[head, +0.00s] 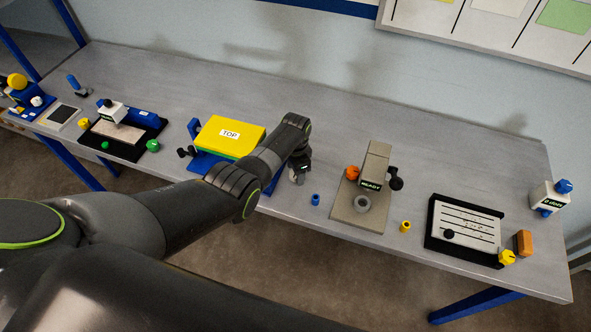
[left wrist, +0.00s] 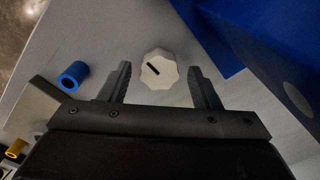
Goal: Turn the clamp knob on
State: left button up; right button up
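A pale, many-sided knob (left wrist: 160,70) with a black pointer line shows in the left wrist view, next to a blue fixture (left wrist: 265,45). The pointer line runs slantwise, from upper left to lower right. My left gripper (left wrist: 160,76) is open, with one finger on each side of the knob and a visible gap to both. I cannot tell how far the fingertips are above it. In the head view my left gripper (head: 299,176) is over the table's front part, right of the blue fixture (head: 203,162), and mostly hides the knob. My right gripper is not in view.
A yellow-and-green block marked TOP (head: 230,134) sits on the blue fixture. A small blue cylinder (head: 315,199) stands close to my left gripper. A grey READY device (head: 376,165) with an orange knob (head: 352,173) stands to the right. The table (head: 330,120) is clear behind.

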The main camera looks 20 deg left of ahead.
pick_arm(q)
jog(key=shift+r, duration=0.15)
jog(key=shift+r+b, duration=0.35)
jog(key=shift+r, duration=0.95)
notch_tip(320, 180, up, 14)
jog(key=b, duration=0.1)
jog(key=shift+r+b, duration=0.25)
jog(key=shift+b, duration=0.15)
